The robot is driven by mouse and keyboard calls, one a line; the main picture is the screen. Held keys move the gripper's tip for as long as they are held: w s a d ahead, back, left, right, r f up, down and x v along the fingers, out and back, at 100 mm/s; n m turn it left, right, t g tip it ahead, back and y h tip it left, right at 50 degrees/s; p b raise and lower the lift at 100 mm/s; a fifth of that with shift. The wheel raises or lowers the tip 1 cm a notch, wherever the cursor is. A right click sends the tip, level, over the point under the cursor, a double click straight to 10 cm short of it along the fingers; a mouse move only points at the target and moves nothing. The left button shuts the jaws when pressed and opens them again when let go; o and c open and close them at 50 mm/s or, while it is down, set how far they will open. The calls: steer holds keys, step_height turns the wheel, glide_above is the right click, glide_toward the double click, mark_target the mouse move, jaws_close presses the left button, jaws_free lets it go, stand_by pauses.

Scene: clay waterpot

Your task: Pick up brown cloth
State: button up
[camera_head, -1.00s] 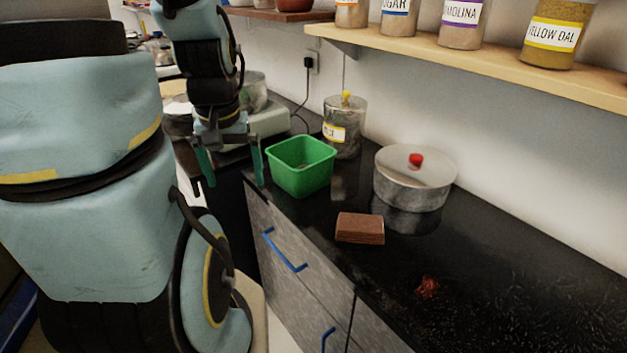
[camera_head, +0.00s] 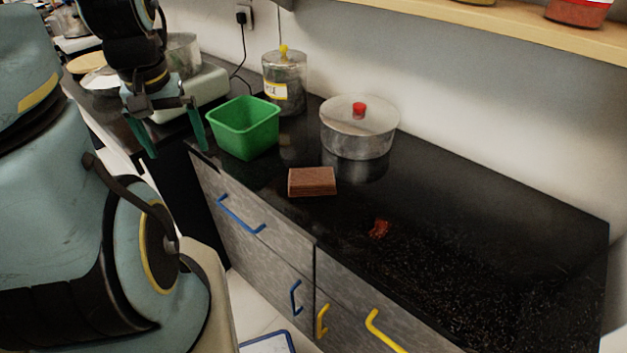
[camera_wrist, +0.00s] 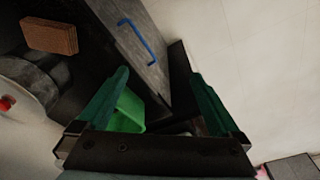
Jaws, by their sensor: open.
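The brown cloth (camera_head: 312,181) is a folded, flat rectangular block lying on the black countertop near its front edge. It also shows at the upper left of the wrist view (camera_wrist: 50,36). My gripper (camera_head: 172,146) has two green fingers, apart and empty. In the head view it is left of the green tub, away from the cloth. In the wrist view the fingers (camera_wrist: 160,90) are spread wide with nothing between them but the scene below.
A green tub (camera_head: 244,128) stands between my gripper and the cloth. A steel pot (camera_head: 358,135) with a red-knobbed lid and a labelled jar (camera_head: 284,82) stand behind. A red scrap (camera_head: 379,228) lies right of the cloth. Drawers with blue handles (camera_head: 240,215) are below.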

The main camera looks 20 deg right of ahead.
steer(key=w+d+f+m+g+b, duration=0.1)
steer(key=w+d+f+m+b, duration=0.1)
steer(key=d+m, duration=0.85)
steer(key=m+y, duration=0.2)
steer(key=m, duration=0.7)
glide_toward(312, 176)
steer(key=f, duration=0.3)
steer(key=a+f, duration=0.1)
steer(key=shift+w+a+f, duration=0.1)
steer(key=shift+w+f, duration=0.2)
steer(key=shift+a+f+p, duration=0.1)
steer(key=shift+f+p, duration=0.45)
steer(key=shift+f, duration=2)
steer(key=shift+c, duration=0.4)
steer(key=c, duration=1.2)
step_height(312, 176, up, 10)
steer(key=shift+r+b, duration=0.1)
steer(key=shift+b, duration=0.65)
